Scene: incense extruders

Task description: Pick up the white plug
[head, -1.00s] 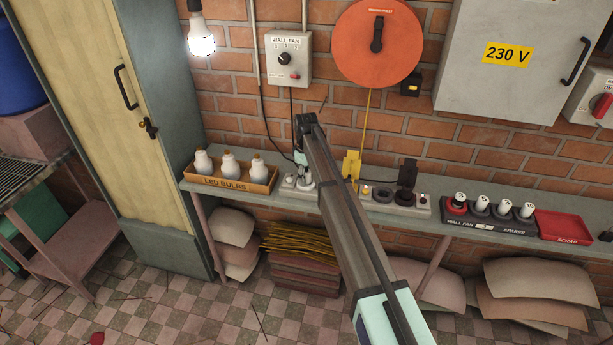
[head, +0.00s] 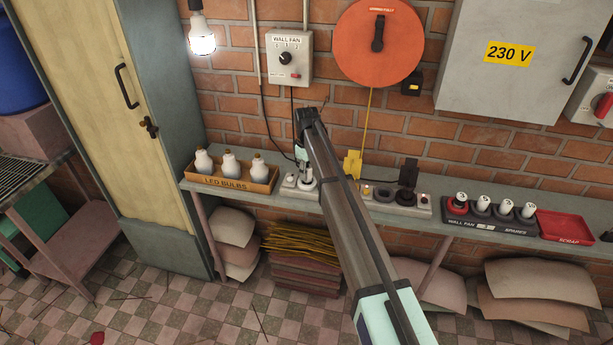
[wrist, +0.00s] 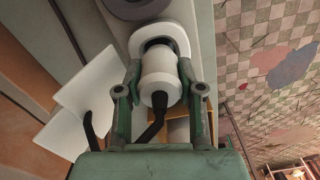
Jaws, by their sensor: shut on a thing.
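The white plug (wrist: 158,72) is a white cylinder with a black cable end, seen between my fingers in the wrist view. My gripper (wrist: 154,82) is shut on it, with one green finger on each side. Beyond the plug is a round white socket (wrist: 178,36) with a dark opening. I cannot tell whether the plug's far end is still inside it. In the head view my gripper (head: 303,170) points down at the left end of the socket strip (head: 290,184), and the plug is too small and covered there to make out well.
The LED bulbs box (head: 231,184) stands close on the left of the strip. A yellow plug (head: 352,163) and a black plug (head: 408,173) stand to the right. The wall fan spares tray (head: 488,222) and red scrap tray (head: 567,226) are farther right on the shelf.

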